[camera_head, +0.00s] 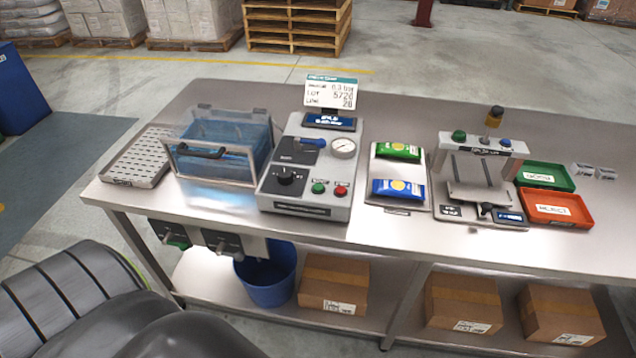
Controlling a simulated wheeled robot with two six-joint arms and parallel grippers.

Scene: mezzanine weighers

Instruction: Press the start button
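A grey control box (297,215) stands on the steel bench (365,238). On its front right are a green button (318,188) and a red button (341,191) side by side; their labels are too small to read. The box also carries a black rotary knob (286,175), a blue lever (312,142), a round gauge (343,147) and a small display (330,122). Neither of my grippers shows in the head view.
Left of the box is a clear-lidded chamber (262,165) with a black handle, then a perforated tray (140,165). To the right are green and blue packets on a plate, a sealing stand (480,180), a green tray (546,187) and an orange tray (530,216).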

